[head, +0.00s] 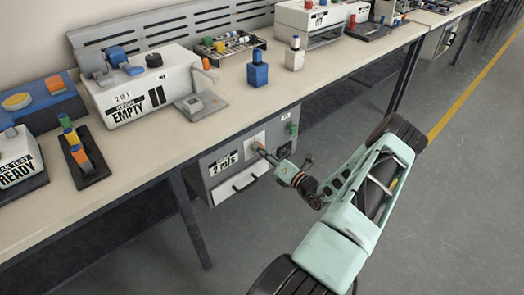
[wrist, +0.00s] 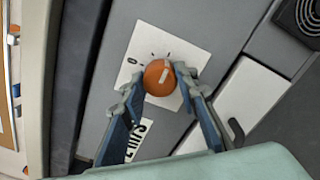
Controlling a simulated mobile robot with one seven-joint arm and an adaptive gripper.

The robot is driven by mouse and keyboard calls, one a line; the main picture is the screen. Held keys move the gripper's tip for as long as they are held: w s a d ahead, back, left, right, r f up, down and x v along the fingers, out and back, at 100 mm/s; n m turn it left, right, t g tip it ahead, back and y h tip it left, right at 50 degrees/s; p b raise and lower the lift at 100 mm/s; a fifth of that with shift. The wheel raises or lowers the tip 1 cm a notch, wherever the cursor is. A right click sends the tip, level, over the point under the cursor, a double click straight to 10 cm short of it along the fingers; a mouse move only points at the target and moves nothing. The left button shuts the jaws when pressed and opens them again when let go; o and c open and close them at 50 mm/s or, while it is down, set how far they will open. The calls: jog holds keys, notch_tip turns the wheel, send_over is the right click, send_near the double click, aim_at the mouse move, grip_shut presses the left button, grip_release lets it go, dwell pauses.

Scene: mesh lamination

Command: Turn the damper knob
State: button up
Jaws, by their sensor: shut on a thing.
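The damper knob (wrist: 160,78) is a round orange knob with a pale pointer bar, on a white plate (wrist: 150,45) with dark tick marks. My gripper (wrist: 158,82) is at the knob, one finger on each side, shut on it in the wrist view. The pointer bar slants in that view. In the head view my gripper (head: 266,156) reaches the front of the grey box (head: 222,185) under the bench, which has a "2 m/s" label (head: 223,162).
The box hangs below the bench top (head: 150,160). A green knob (head: 292,129) and a dark fan grille (wrist: 309,17) are on its front, with a white handled panel (head: 240,181) below. A bench leg (head: 190,220) stands to the left. The grey floor at right is open.

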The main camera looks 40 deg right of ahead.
dwell(0.4)
jog(key=o, duration=1.1)
jog(key=shift+o, duration=0.2)
jog(key=shift+s, duration=0.1)
jog(key=s+d, duration=0.1)
jog(key=s, duration=1.1)
jog(key=shift+w, duration=0.1)
